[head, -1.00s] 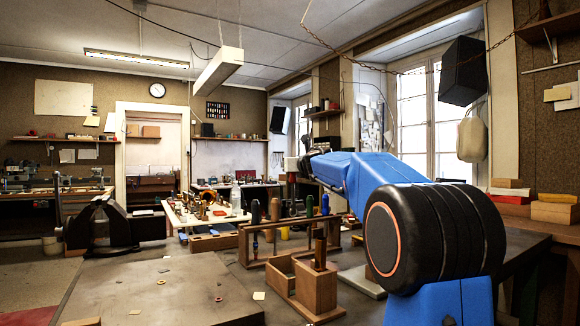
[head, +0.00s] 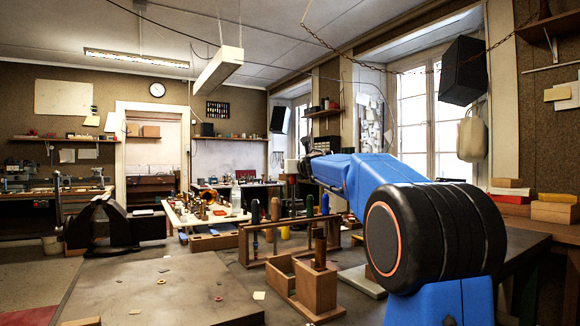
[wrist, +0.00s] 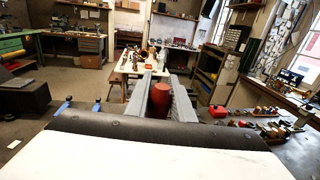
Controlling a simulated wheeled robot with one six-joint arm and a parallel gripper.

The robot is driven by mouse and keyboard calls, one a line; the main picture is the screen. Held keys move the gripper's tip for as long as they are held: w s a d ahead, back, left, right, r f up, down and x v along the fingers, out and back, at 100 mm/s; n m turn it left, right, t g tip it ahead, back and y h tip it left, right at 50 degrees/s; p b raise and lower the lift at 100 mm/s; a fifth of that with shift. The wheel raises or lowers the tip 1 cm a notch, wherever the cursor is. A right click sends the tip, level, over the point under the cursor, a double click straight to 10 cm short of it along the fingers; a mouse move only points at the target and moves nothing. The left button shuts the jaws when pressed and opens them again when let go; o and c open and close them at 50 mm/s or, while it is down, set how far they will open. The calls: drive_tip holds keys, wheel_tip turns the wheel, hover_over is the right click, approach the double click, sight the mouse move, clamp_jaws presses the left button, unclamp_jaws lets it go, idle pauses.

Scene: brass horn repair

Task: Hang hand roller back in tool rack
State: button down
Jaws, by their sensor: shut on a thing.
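My gripper (wrist: 164,98) is shut on a red cylindrical handle (wrist: 160,100), which I take to be the hand roller. It shows between the two grey fingers in the wrist view; the rest of it is hidden. In the head view my gripper (head: 291,178) hangs at the end of the blue arm, above and behind the wooden tool rack (head: 243,246). The rack holds several upright tools with blue, red-brown and dark handles. Whether the roller touches the rack cannot be told.
A wooden box (head: 318,292) with an upright dark-handled tool stands in front of the rack. A black vise (head: 105,225) is at the left. A white table (head: 187,217) with brass parts stands behind. The near bench top (head: 165,295) is mostly clear, with small scattered pieces.

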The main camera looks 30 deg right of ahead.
sight(293, 201)
drive_tip(key=shift+f, duration=1.75)
idle(0.4)
drive_tip(key=shift+f, duration=4.65)
drive_tip(key=c, duration=1.5)
unclamp_jaws()
drive_tip(key=shift+o, duration=0.2)
drive_tip(key=shift+s, duration=0.1)
drive_tip(key=s+a, duration=0.2)
drive_tip(key=s, duration=1.5)
drive_tip(key=shift+s, duration=0.15)
